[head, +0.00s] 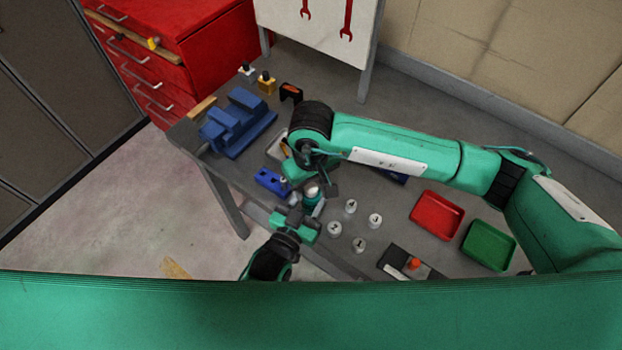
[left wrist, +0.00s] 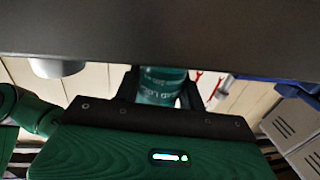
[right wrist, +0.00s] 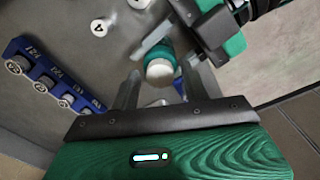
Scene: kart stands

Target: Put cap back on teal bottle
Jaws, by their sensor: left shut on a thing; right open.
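The teal bottle (head: 312,199) stands upright at the table's near edge, with a pale, rounded top. Its printed label shows in the left wrist view (left wrist: 160,88), between the fingers of my left gripper (head: 305,210), which is shut on its body. My right gripper (head: 314,187) is open just above, pointing down. In the right wrist view, the bottle's pale top (right wrist: 160,71) lies between the open fingers, which appear apart from it. I cannot tell whether that top is a cap seated on the bottle or a loose one; no separate cap is clear.
Several pale numbered cylinders (head: 351,206) stand right of the bottle. A blue socket rail (right wrist: 45,78) lies beside it. A red tray (head: 437,215) and a green tray (head: 488,245) sit further right. A blue vise (head: 238,124) stands at the left end.

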